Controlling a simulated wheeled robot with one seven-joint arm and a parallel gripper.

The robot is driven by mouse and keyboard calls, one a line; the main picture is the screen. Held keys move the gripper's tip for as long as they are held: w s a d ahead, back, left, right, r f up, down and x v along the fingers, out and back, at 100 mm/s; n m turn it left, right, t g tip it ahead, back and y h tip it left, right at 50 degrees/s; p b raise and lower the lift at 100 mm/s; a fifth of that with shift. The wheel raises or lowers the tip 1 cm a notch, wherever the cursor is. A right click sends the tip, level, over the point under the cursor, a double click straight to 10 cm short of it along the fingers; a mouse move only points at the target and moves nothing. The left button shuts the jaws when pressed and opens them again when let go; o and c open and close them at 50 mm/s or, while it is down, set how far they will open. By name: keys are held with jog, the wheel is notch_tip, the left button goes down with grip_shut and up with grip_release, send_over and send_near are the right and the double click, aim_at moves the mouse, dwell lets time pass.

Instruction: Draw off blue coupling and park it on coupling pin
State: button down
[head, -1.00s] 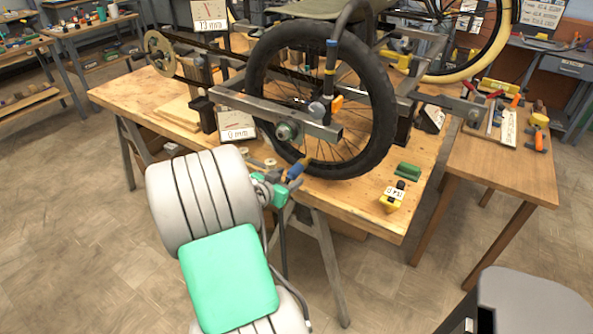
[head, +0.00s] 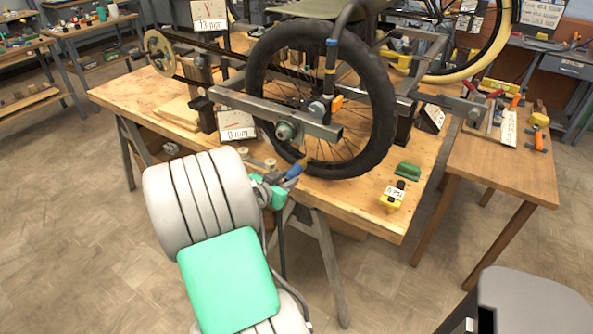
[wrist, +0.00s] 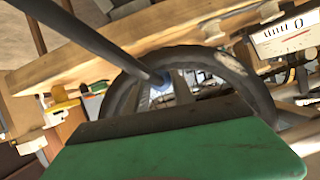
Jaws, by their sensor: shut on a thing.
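The blue coupling (head: 294,171) shows just past the jaws of my gripper (head: 281,183), low in front of the big black-tyred wheel (head: 262,100).
The grey frame bar (head: 270,115) and the wheel stand close beyond my gripper. A gauge card (head: 236,125) stands behind.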

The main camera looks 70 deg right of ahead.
jog(key=shift+w+a+b, duration=0.15)
jog(key=shift+a+b, duration=0.1)
jog(key=shift+a, duration=0.6)
jog(key=shift+w+a+b, duration=0.1)
jog(key=shift+a+b, duration=0.1)
jog(key=shift+a, duration=0.6)
